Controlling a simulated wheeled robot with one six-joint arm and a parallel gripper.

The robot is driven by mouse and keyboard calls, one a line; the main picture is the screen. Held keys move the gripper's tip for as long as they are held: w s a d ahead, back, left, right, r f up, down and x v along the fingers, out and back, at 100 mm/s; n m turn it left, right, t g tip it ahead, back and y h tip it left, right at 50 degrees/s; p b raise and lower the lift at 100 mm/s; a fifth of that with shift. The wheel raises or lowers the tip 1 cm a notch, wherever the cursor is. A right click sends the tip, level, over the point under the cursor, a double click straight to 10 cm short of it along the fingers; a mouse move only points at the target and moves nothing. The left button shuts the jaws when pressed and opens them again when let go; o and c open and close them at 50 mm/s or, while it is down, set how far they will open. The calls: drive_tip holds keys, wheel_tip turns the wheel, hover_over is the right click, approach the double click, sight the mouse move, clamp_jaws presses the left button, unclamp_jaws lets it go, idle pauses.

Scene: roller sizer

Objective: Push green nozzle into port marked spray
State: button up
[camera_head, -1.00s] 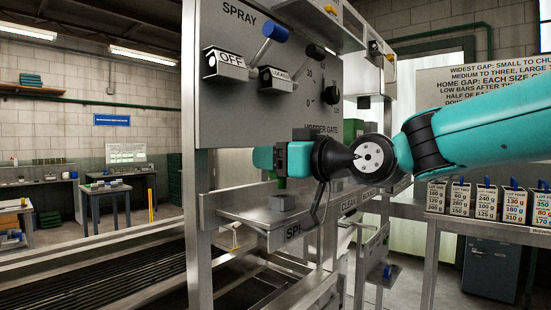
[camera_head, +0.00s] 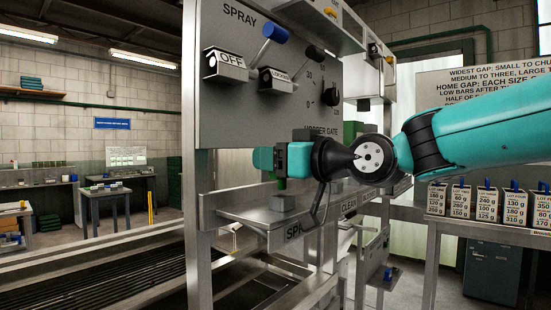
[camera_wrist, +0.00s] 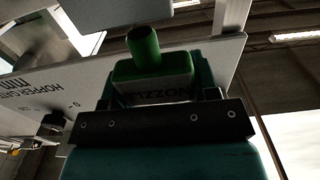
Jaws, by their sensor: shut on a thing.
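The green nozzle (camera_head: 281,184) hangs tip-down beneath my gripper (camera_head: 280,163) in the head view. In the wrist view, its green tip (camera_wrist: 145,48) sticks out from a body lettered NOZZLE, and my gripper (camera_wrist: 158,98) is shut on that body. The small grey port block (camera_head: 283,203) sits on a metal shelf whose front edge is marked SPR..., the rest hidden by my arm. The nozzle tip is directly above or at the block's top; I cannot tell whether they touch. The port's opening is not visible.
The upright grey SPRAY panel (camera_head: 240,110) stands just above and behind my gripper, with an OFF switch, a blue-ended lever and a dial. The metal shelf (camera_head: 245,209) is otherwise clear to the left. Several lot boxes (camera_head: 487,205) stand on a rack at right.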

drive_tip(key=shift+f+b, duration=1.6)
drive_tip(key=shift+b, duration=0.15)
drive_tip(key=o, duration=1)
drive_tip(key=shift+r, duration=0.1)
drive_tip(key=b+v, duration=0.5)
drive_tip(key=v, duration=1.2)
drive_tip(key=shift+s+d+b, duration=0.15)
drive_tip(key=shift+d+b, duration=0.05)
drive_tip(key=shift+b, duration=0.2)
